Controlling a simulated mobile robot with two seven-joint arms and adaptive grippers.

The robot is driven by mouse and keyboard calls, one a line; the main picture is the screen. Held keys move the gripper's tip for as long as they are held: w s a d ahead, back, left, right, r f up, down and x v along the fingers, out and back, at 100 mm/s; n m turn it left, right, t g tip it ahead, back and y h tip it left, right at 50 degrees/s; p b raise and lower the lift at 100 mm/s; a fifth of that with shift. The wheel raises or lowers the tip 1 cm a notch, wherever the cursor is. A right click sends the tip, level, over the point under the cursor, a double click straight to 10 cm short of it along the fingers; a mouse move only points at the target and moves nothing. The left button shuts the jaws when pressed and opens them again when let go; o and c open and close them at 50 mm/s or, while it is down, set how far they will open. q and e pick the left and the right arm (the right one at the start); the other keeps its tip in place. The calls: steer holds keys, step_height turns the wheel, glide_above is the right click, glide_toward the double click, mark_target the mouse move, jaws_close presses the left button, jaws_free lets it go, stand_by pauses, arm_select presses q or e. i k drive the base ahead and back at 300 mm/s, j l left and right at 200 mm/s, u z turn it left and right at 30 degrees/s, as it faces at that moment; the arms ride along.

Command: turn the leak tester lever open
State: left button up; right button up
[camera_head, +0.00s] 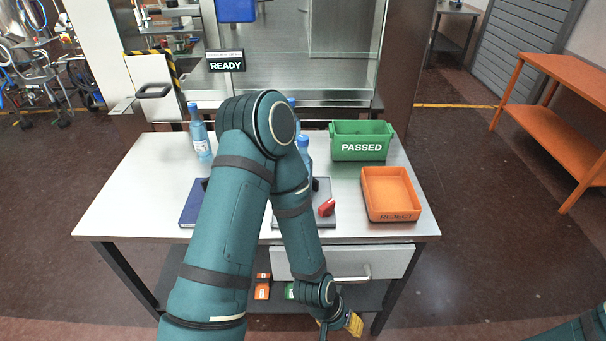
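The leak tester (329,219) appears to be the low grey device in the middle of the table, largely hidden behind my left arm. A red lever (326,207) shows at its right side; I cannot tell its exact position. A blue bottle (305,146) rises behind my arm near the device; its base is hidden. My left arm is bent across the table's middle. Its yellow-tipped gripper (353,324) hangs low in front of the drawer, well below the lever and apart from it; its fingers are too small to read. My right gripper is out of view.
A green PASSED bin (360,140) and an orange REJECT tray (391,195) stand on the table's right side. Another blue bottle (200,138) stands at the back left, with a dark blue book-like item (190,207) in front. The table's left part (130,200) is clear.

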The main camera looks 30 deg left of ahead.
mark_target(324, 210)
steer(key=u, duration=1)
